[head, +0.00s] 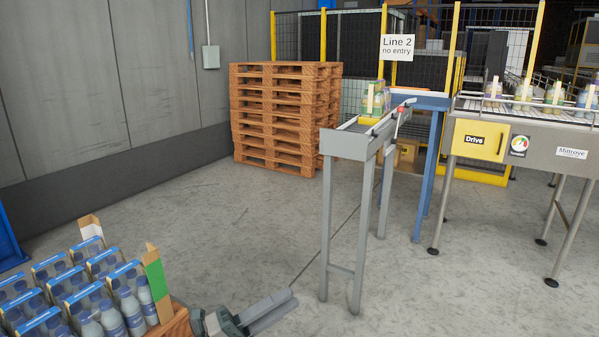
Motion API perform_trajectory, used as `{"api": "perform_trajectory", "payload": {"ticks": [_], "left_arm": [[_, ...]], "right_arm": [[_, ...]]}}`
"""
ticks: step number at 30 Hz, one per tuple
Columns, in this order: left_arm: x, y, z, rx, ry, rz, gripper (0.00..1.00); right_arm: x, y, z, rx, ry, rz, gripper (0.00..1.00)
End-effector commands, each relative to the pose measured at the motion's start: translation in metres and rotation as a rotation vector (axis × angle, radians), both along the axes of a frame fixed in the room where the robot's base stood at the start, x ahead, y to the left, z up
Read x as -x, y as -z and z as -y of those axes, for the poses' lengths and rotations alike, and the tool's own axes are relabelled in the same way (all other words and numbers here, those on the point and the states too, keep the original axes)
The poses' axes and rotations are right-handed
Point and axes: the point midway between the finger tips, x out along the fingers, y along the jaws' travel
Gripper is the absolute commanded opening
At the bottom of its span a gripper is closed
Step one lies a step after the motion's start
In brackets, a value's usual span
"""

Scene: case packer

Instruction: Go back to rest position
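My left gripper (275,307) is low in the head view, just right of the crate of bottle packs. Its two grey fingers point right and slightly up. They lie close side by side, and nothing shows between them. It hangs above the bare concrete floor, apart from the conveyor legs. The rest of the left arm is mostly hidden or out of the frame. My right gripper is not in view.
Stacked pallets (280,118) stand behind. The floor (215,215) between is clear.

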Motion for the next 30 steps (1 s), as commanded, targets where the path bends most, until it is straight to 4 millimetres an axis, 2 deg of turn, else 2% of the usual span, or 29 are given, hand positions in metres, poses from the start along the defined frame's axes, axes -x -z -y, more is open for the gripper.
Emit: {"api": "perform_trajectory", "payload": {"ticks": [1, 6, 10, 14, 18, 23, 27, 29, 30], "left_arm": [[-0.01, 0.027, -0.009, 0.049, -0.059, -0.116, 0.22], [-0.031, 0.115, -0.043, 0.184, -0.237, -0.449, 0.22], [-0.029, 0.185, -0.067, 0.266, -0.358, -0.671, 0.22], [-0.014, 0.255, -0.089, 0.338, -0.47, -0.876, 0.22], [0.015, 0.326, -0.11, 0.406, -0.583, -1.08, 0.22], [0.061, 0.402, -0.128, 0.475, -0.707, -1.298, 0.22], [0.112, 0.462, -0.14, 0.529, -0.813, -1.478, 0.22], [0.137, 0.486, -0.144, 0.55, -0.858, -1.552, 0.22], [0.154, 0.501, -0.146, 0.564, -0.889, -1.601, 0.22]], "right_arm": [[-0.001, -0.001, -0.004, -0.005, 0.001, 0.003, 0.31], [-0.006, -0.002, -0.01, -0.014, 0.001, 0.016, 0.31], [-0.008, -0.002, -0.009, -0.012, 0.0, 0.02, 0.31], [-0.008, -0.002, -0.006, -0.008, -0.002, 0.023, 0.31], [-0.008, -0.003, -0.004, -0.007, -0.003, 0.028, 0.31], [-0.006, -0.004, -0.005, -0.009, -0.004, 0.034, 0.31], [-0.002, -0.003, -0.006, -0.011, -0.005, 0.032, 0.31], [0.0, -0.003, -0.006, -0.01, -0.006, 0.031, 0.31], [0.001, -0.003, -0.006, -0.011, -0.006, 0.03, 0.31]]}}
